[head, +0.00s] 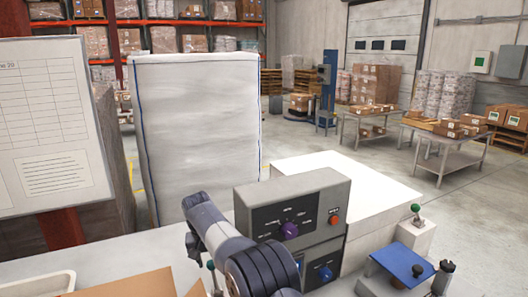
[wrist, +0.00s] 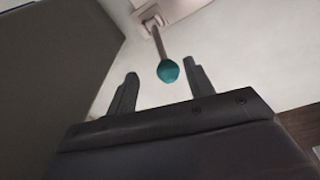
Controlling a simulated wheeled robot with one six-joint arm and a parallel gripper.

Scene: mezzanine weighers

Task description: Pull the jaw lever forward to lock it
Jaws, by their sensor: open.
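A lever with a teal ball knob (wrist: 168,72) and a thin stem shows in the wrist view, rising from a pale mount at the top. My gripper (wrist: 160,69) is open, its two dark fingers apart on either side of the knob in the picture. I cannot tell whether the knob is at fingertip depth; no contact shows. In the head view, a small teal knob (head: 211,265) shows just left of my arm, and another green-knobbed lever (head: 416,208) stands on a white block to the right. My fingers are not discernible in the head view.
A grey control box (head: 292,213) with purple and blue dials stands close right of my arm. A blue-topped plate (head: 398,260) and a dark knob lie at lower right. Cardboard (head: 130,285) and a white tray (head: 38,286) are at lower left.

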